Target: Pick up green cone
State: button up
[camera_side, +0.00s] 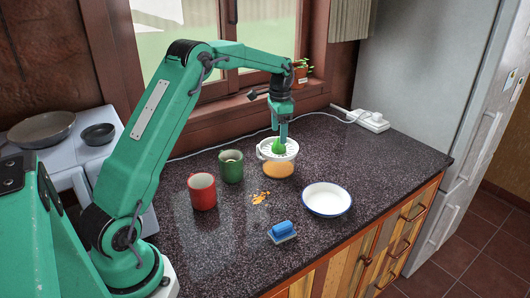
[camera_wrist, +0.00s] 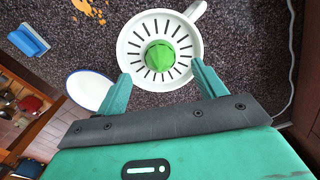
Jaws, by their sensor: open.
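The green cone (camera_wrist: 161,56) is the ribbed reamer in the middle of a white slotted juicer top (camera_wrist: 186,70). In the side view the green cone (camera_side: 279,146) shows just below my gripper (camera_side: 282,132), and the white juicer top (camera_side: 266,153) sits over an orange-coloured base (camera_side: 278,169). In the wrist view my gripper (camera_wrist: 161,84) is open, with its two fingers apart at the near edge of the juicer top. In the side view the fingers partly hide the cone's upper end.
A green mug (camera_side: 231,166) and a red mug (camera_side: 202,192) stand left of the juicer. A white bowl (camera_side: 327,199) is at its right front. Orange crumbs (camera_side: 261,198) and a blue sponge or brush (camera_side: 283,232) lie in front. A power strip (camera_side: 370,121) lies at the back right.

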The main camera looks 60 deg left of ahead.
aim_at(278, 139)
jog(key=shift+f, duration=2.5)
jog(key=c, duration=1.1)
jog(key=shift+o, duration=0.2)
jog(key=shift+r, duration=0.15)
jog(key=shift+r, duration=0.5)
jog(key=r, duration=0.3)
jog(key=shift+s+d+r, duration=0.1)
jog(key=shift+d, duration=0.15)
jog(key=s+d+r, duration=0.2)
jog(key=d+r, duration=0.4)
jog(key=d, duration=0.5)
jog(key=shift+r, duration=0.25)
